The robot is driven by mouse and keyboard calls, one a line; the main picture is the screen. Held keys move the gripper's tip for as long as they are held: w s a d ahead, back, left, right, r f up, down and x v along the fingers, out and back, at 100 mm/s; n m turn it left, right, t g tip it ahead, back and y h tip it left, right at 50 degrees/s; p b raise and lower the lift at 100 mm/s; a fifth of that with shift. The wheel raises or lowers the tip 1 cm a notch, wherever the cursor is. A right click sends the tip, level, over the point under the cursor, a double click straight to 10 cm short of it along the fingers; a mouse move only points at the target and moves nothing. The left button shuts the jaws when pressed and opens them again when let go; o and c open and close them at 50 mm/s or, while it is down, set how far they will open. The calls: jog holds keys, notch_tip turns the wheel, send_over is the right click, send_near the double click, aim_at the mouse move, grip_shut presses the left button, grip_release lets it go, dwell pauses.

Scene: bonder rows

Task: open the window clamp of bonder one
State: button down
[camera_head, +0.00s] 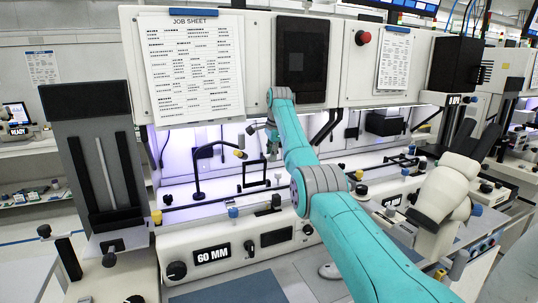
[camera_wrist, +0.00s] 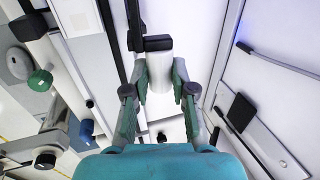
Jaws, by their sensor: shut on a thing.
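The bonder with the job sheet fills the middle of the head view, with its white front panel (camera_head: 258,60) above a lit work bay. My teal arm reaches into the bay from the lower right. My gripper (camera_head: 270,148) hangs small and partly hidden there. In the wrist view my gripper (camera_wrist: 160,80) has one finger on each side of a white cylindrical grip (camera_wrist: 159,68), shut on it. The grip sits at the end of a black lever (camera_wrist: 136,40), which looks like the window clamp's lever. Its far end is out of view. The head view does not show the grip clearly.
A black curved gooseneck lamp (camera_head: 198,170) stands left of my gripper. A black rail (camera_head: 215,202) with knobs runs along the bay's front. A 60 MM label (camera_head: 212,255) is on the front. In the wrist view, a green knob (camera_wrist: 40,80) lies left and a black plate (camera_wrist: 241,112) right.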

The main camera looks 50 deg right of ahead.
jog(key=shift+w+d, duration=0.1)
jog(key=shift+w, duration=0.05)
dwell(0.3)
jog(key=c, duration=1.2)
grip_release()
jog(key=v, duration=1.2)
jog(key=shift+w, duration=0.15)
